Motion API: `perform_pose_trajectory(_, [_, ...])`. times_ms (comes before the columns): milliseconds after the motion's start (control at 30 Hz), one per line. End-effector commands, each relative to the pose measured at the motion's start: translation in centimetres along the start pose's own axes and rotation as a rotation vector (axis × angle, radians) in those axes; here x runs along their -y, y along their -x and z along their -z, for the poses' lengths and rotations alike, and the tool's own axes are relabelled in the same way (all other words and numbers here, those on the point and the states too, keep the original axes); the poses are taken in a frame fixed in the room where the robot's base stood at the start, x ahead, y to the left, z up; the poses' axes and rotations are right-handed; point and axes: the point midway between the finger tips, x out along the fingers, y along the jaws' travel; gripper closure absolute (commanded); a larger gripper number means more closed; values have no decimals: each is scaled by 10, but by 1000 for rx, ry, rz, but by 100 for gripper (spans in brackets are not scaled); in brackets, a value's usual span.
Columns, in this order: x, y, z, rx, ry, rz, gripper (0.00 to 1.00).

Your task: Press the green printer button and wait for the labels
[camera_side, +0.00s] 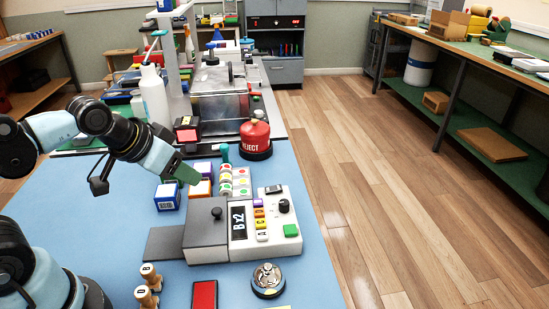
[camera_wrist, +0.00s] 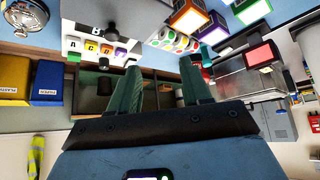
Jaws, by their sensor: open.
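The label printer (camera_side: 265,240) is a white and grey box on the blue table, with a black display reading "B x2", a column of lettered buttons and a black knob. Its green button (camera_side: 291,230) is on the front right corner and looks clear. My gripper (camera_side: 190,179) has green fingers and hangs in the air left of and behind the printer, apart from the button. In the wrist view my gripper (camera_wrist: 160,76) is open and empty between its fingers. I see no printed label.
A stack of colored-dot label rolls (camera_side: 240,182) and colored boxes (camera_side: 168,196) stand behind the printer. A silver bell (camera_side: 268,279), a red pad (camera_side: 204,295) and wooden stamps (camera_side: 148,278) are in front. A red REJECT canister (camera_side: 255,138) stands farther back.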

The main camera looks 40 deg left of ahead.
Motion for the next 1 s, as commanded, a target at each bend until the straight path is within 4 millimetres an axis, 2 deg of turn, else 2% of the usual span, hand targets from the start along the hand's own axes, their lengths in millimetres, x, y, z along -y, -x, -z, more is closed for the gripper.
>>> perform_pose_trajectory(33, [0,0,0,0,0,0,61])
perform_pose_trajectory(300, [0,0,0,1,-1,0,100])
perform_pose_trajectory(1000, [0,0,0,1,-1,0,100])
